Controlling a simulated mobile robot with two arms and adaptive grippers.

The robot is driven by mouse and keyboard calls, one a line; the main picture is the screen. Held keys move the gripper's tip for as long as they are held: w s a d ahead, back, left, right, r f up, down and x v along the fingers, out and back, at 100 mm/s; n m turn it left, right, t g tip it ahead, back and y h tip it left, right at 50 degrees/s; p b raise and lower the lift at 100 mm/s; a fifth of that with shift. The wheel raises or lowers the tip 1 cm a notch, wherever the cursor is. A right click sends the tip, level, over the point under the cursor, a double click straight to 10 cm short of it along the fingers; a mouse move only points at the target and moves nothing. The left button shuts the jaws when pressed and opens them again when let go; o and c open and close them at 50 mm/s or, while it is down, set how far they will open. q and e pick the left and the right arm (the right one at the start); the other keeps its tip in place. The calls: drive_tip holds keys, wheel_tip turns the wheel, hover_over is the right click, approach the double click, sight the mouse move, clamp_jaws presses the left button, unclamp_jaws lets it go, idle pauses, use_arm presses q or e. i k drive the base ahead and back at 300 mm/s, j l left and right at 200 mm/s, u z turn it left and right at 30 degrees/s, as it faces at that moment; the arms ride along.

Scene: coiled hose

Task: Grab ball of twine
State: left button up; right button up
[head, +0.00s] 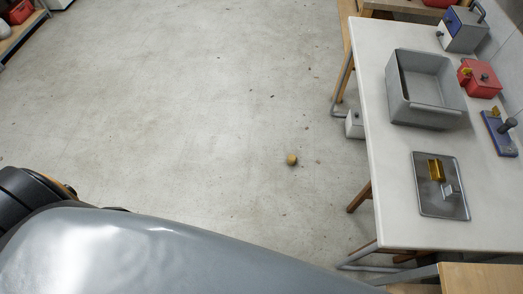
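A small round yellow-brown ball (292,159), which looks like the ball of twine, lies on the concrete floor left of the white-topped table. It is small in the head view, so its winding does not show clearly. Neither of my grippers shows in the head view. A large grey part of my own body fills the lower left and hides the floor there.
The white table (385,170) on the right carries a grey bin (402,103), a metal tray (452,208) with small parts, a red box (488,90) and a blue-based tool (497,135). Table legs stand right of the ball. The floor (180,100) left of it is open.

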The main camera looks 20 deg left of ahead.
sight(292, 159)
drive_tip(key=u, duration=0.25)
drive_tip(key=i+j+z, duration=0.9)
drive_tip(key=j, duration=0.35)
